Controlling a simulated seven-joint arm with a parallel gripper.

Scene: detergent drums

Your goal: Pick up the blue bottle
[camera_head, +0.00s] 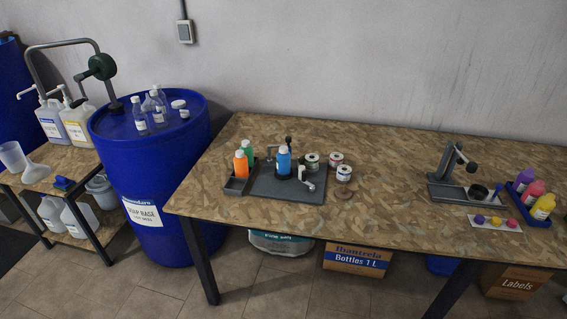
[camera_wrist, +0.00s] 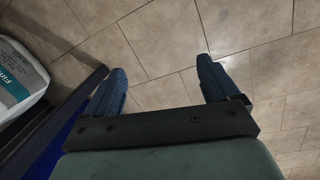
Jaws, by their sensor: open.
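The blue bottle (camera_head: 284,160) stands upright on a dark grey mat (camera_head: 286,189) on the wooden table, with a white top. An orange bottle (camera_head: 241,164) and a green bottle (camera_head: 247,149) stand in a small dark tray to its left. A white clamp or lever fitting (camera_head: 307,177) is just to its right. My gripper (camera_wrist: 163,82) shows in the wrist view with its two blue-padded fingers wide apart and nothing between them. It is over the tiled floor, away from the bottle. It is not in the head view.
A stand (camera_head: 455,178) and a blue tray of coloured bottles are at the table's right. A blue drum (camera_head: 152,180) rises at the left. The table's middle (camera_head: 390,190) is clear.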

